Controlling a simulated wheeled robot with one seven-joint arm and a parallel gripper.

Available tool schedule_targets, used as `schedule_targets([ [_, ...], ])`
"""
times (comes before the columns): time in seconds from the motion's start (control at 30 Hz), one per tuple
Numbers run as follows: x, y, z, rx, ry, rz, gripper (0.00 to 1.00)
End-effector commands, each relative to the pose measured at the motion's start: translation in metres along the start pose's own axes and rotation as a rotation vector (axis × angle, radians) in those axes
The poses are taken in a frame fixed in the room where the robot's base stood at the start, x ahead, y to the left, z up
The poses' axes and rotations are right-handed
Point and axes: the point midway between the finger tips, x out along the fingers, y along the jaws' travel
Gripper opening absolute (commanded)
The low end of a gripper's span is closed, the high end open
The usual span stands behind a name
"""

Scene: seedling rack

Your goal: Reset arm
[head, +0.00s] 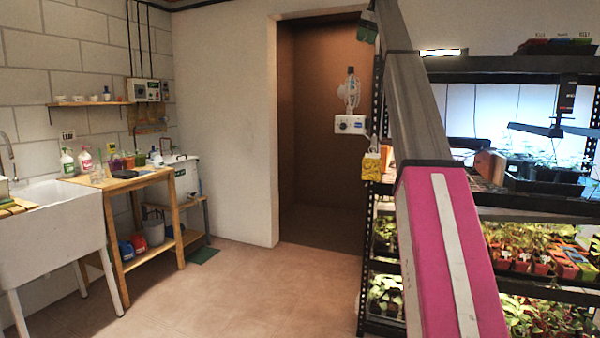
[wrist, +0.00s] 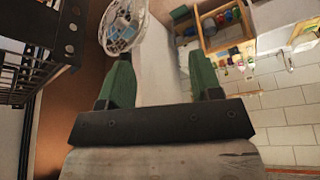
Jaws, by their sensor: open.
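My gripper (wrist: 160,58) shows in the wrist view with its two green fingers spread wide apart. Nothing is between the fingers except the distant pale wall behind. In the head view my pink and grey arm reaches up the right of centre to the top edge. A small dark green piece at the top, left of the arm, may be part of the gripper; I cannot tell for certain.
A black rack (head: 369,220) with seedling trays stands at right, close behind my arm; its shelving also shows in the wrist view. A white caged fan (wrist: 122,28) appears beyond the left finger. A sink (head: 48,200) and wooden bench (head: 130,184) stand left. The middle floor is clear.

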Motion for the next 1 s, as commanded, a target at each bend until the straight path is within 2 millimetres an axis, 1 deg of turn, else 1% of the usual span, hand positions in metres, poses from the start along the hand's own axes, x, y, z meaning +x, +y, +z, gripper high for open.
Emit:
schedule_targets([
  [0.03, 0.011, 0.0, 0.003, 0.006, -0.003, -0.002, 0.59],
  [0.17, 0.029, 0.001, 0.008, 0.018, -0.007, -0.002, 0.59],
  [0.27, 0.047, 0.003, 0.013, 0.03, -0.011, -0.003, 0.59],
  [0.37, 0.069, 0.003, 0.019, 0.046, -0.015, -0.004, 0.59],
  [0.47, 0.096, 0.004, 0.026, 0.064, -0.021, -0.006, 0.59],
  [0.57, 0.127, 0.004, 0.035, 0.085, -0.027, -0.006, 0.59],
  [0.6, 0.143, 0.004, 0.041, 0.096, -0.031, -0.007, 0.59],
  [0.67, 0.168, 0.003, 0.05, 0.113, -0.038, -0.007, 0.59],
  [0.7, 0.189, 0.003, 0.057, 0.126, -0.042, -0.007, 0.59],
  [0.77, 0.222, 0.0, 0.07, 0.15, -0.051, -0.008, 0.59],
  [0.8, 0.246, -0.002, 0.079, 0.167, -0.057, -0.008, 0.59],
  [0.87, 0.283, -0.006, 0.095, 0.194, -0.068, -0.007, 0.59],
  [0.9, 0.306, -0.008, 0.105, 0.21, -0.074, -0.006, 0.59],
  [0.97, 0.34, -0.013, 0.12, 0.236, -0.084, -0.004, 0.59],
  [1.0, 0.362, -0.018, 0.131, 0.252, -0.091, -0.003, 0.59],
])
